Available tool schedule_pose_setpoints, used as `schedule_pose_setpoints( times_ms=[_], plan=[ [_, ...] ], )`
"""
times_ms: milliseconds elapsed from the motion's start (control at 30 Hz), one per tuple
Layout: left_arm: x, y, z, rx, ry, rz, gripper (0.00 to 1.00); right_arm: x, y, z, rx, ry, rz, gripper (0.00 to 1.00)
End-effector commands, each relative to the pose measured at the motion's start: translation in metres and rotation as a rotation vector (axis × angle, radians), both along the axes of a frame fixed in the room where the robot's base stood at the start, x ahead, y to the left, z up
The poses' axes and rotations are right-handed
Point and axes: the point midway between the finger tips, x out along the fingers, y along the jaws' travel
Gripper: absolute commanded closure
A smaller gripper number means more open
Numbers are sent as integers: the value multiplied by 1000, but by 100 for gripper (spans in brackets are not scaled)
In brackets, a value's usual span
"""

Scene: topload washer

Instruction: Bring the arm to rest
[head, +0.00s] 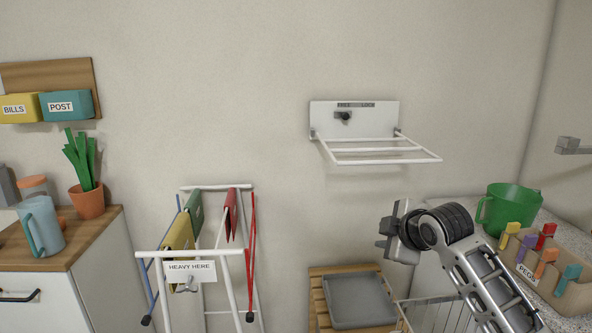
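My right arm comes in from the lower right. Its gripper (386,235) is at the arm's upper end, in front of the wall and above a grey tray. Its fingers are small and seen at an angle, so I cannot tell whether they are open or shut. I see nothing held in it. My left arm and gripper are not in view.
A white drying rack (200,254) labelled "HEAVY HERE" stands left of the gripper. A white wall rack (378,150) juts out above it. A grey tray (358,299) lies below. A green bucket (508,208) and peg box (570,290) stand right.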

Motion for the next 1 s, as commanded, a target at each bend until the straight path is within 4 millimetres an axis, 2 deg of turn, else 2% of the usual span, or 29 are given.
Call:
schedule_pose_setpoints(
  times_ms=[33, 100, 200, 267, 400, 500, 600, 700, 833, 1000],
  plan=[
    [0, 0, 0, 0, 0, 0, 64, -18, 10, -43, 72, 30, -25, 71],
    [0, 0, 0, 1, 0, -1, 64, -42, 21, -88, 172, 57, -74, 71],
    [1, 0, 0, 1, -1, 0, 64, -84, 33, -145, 317, 95, -149, 71],
    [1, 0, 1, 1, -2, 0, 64, -113, 39, -174, 402, 119, -201, 71],
    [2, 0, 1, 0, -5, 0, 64, -188, 48, -229, 596, 173, -335, 71],
    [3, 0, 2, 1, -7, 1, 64, -242, 51, -253, 718, 206, -434, 71],
    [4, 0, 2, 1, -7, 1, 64, -287, 51, -266, 815, 227, -520, 71],
    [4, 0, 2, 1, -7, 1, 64, -319, 49, -272, 880, 241, -584, 71],
    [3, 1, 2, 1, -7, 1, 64, -339, 48, -273, 925, 247, -625, 71],
    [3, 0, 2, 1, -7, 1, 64, -343, 48, -274, 933, 247, -633, 71]
  ],
)
